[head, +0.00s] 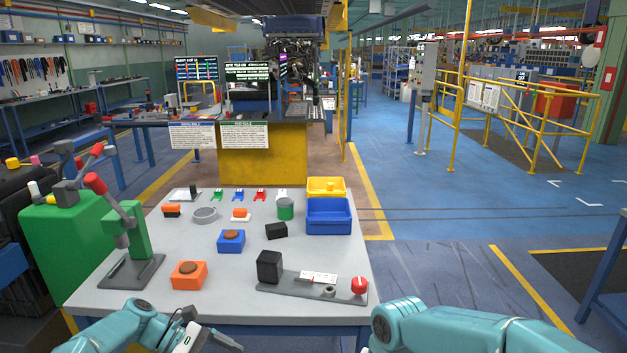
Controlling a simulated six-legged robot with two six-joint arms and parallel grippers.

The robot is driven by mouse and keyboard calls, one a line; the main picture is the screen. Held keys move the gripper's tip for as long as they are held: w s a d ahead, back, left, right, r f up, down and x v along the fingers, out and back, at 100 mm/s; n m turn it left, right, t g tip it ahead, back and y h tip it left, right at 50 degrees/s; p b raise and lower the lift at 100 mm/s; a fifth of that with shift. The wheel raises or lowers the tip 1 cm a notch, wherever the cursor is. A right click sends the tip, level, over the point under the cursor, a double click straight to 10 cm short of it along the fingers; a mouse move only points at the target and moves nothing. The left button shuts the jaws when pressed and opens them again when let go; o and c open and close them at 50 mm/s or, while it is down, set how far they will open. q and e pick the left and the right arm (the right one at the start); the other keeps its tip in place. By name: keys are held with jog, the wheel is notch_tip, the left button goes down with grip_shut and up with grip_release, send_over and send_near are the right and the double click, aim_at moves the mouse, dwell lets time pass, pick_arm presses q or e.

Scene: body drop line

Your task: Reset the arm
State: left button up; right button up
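My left arm comes in at the bottom left, in front of the table's near edge. Its gripper (222,341) is partly cut off by the bottom of the picture, and I cannot tell whether it is open. My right arm's teal links (470,330) cross the bottom right; its gripper is out of view. A green lever press (138,232) on a dark base stands at the table's left, with a red-gripped lever tilted up to the left. Neither arm touches it.
The grey table (205,262) holds an orange block (189,275), a blue block (231,241), a black block (269,266), a plate with a red knob (359,285), a blue bin (328,217) and a yellow bin (326,187). A green box (65,235) stands left.

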pick_arm(q)
jog(key=s+d+f+m+y+p, duration=0.1)
jog(key=s+d+f+m+y, duration=0.15)
jog(key=s+f, duration=0.5)
jog(key=s+d+f+m+y+p, duration=0.1)
jog(key=s+d+f+m+y, duration=0.25)
jog(key=f, duration=0.65)
pick_arm(e)
jog(key=s+f+n+y, duration=0.1)
jog(key=s+f, duration=0.3)
jog(key=f, duration=0.4)
jog(key=s+f+n+y, duration=0.1)
jog(key=s+f, duration=0.3)
jog(key=f, duration=0.3)
pick_arm(q)
jog(key=s+d+m+t+y+p, duration=0.1)
jog(key=s+m, duration=0.7)
jog(key=s, duration=0.9)
jog(key=shift+s+d+f+t+y, duration=0.15)
jog(key=shift+s+f+t+y, duration=0.1)
jog(key=shift+t+y, duration=0.2)
pick_arm(e)
jog(key=s+d+f+n, duration=0.1)
jog(key=s+f, duration=0.5)
jog(key=s, duration=0.4)
jog(key=shift+s+d+t+y, duration=0.15)
jog(key=shift+s+t+y, duration=0.2)
jog(key=shift+t+y, duration=0.05)
